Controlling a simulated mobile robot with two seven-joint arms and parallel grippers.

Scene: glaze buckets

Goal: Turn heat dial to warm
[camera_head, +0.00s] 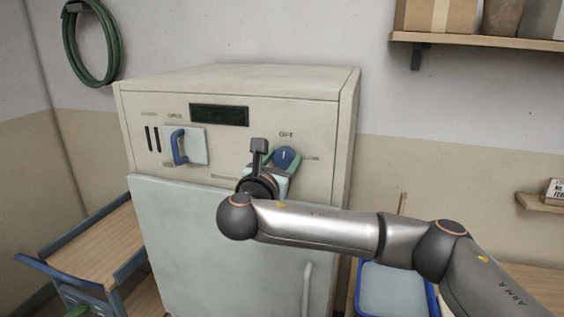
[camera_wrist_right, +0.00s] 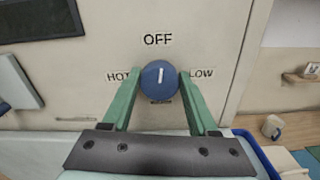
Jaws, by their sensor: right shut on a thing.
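The heat dial (camera_head: 286,157) is a round blue knob on the front of a cream cabinet. In the right wrist view the dial (camera_wrist_right: 160,81) carries a white pointer mark that stands almost straight up, toward the OFF label (camera_wrist_right: 158,40). HOT (camera_wrist_right: 118,76) is printed to its left and LOW (camera_wrist_right: 202,73) to its right. A small label below the dial is partly hidden and I cannot read it. My right gripper (camera_wrist_right: 159,84) has its green fingers shut on the dial, one on each side. My left gripper is not in view.
The cabinet (camera_head: 240,80) also has a dark display (camera_head: 219,115) and a blue handle (camera_head: 179,147) on a pale plate. A pale door (camera_head: 200,240) fills its lower front. A wooden cart (camera_head: 100,240) stands left; a blue tray (camera_head: 398,290) sits right.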

